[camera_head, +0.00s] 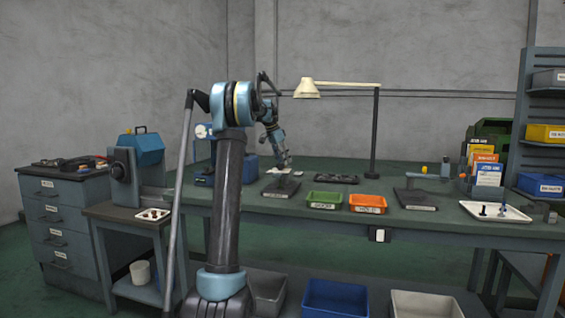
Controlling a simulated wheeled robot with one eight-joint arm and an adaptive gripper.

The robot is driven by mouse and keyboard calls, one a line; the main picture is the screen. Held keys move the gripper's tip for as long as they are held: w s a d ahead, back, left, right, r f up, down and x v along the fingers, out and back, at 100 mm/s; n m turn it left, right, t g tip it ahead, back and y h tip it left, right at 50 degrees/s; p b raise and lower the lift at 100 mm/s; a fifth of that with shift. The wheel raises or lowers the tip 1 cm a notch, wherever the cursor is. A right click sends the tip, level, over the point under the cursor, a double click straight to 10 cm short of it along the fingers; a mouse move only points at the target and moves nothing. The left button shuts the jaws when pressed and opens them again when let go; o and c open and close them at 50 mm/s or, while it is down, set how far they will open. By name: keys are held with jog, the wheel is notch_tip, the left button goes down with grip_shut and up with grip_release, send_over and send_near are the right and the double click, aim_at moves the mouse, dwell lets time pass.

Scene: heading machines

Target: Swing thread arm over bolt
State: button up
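My gripper (284,167) is at the end of my arm, pointing down over the left middle of the workbench. It is small and dark here, and I cannot tell whether its fingers are open or shut. Just below it a small pale piece (287,172) lies near a dark labelled block (281,188). I cannot tell whether the gripper touches either. A white tray (511,214) at the right end holds dark and blue upright parts that look like bolts (503,210). I cannot make out a thread arm for certain.
A green bin (324,200), an orange bin (367,203) and a dark plate (415,199) stand along the bench (450,222). A cream lamp (375,130) rises behind them. Shelves (545,90) stand right; larger bins (335,298) sit below.

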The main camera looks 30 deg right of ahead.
jog(key=v, duration=1.1)
jog(key=shift+r, duration=0.25)
jog(key=shift+a, duration=0.1)
jog(key=s+a+f+n+t+y, duration=0.1)
jog(key=s+a+f+n, duration=0.2)
jog(key=s+a, duration=0.55)
jog(key=s+a+f+n, duration=0.3)
jog(key=a+f, duration=0.1)
jog(key=a, duration=0.9)
jog(key=s+a+f+n+t+y, duration=0.1)
jog(key=s+a+f+n, duration=0.3)
jog(key=a, duration=0.7)
jog(key=s+a+f+n+y, duration=0.1)
jog(key=s+a+f+n, duration=0.2)
jog(key=s+a+f, duration=0.2)
jog(key=s+a+f+n, duration=0.3)
jog(key=s+a+f, duration=0.3)
jog(key=s+f, duration=0.6)
jog(key=s+a+f+n+y, duration=0.1)
jog(key=s+a+f+n, duration=0.2)
jog(key=s+a+f, duration=0.3)
notch_tip(320, 180, down, 4)
jog(key=s, duration=0.3)
jog(key=shift+t+y, duration=0.3)
